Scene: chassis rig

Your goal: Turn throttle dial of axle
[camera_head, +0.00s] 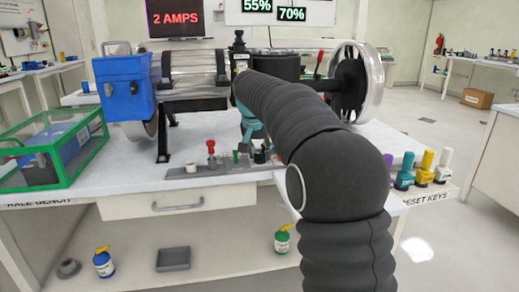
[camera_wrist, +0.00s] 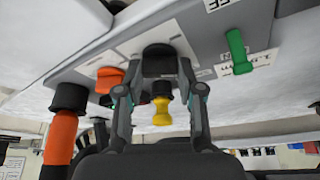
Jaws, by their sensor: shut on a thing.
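The throttle dial, seemingly the black round knob (camera_wrist: 159,60), stands on the grey control panel (camera_wrist: 220,22) of the axle bench. My gripper (camera_wrist: 160,66) is shut on this knob, with one finger on each side of it in the wrist view. In the head view, my gripper (camera_head: 250,128) reaches down over the right part of the panel (camera_head: 215,168), partly hidden by my arm. The axle (camera_head: 195,72) rests on its stands behind the panel, with a blue box at its left and a wheel at its right.
A green lever (camera_wrist: 238,52), an orange knob (camera_wrist: 109,79), a yellow knob (camera_wrist: 161,110) and an orange-and-black handle (camera_wrist: 63,125) surround the gripper. A green-framed case (camera_head: 60,150) stands at the left. Reset keys (camera_head: 425,168) stand at the right. A screen (camera_head: 176,19) reads "2 AMPS".

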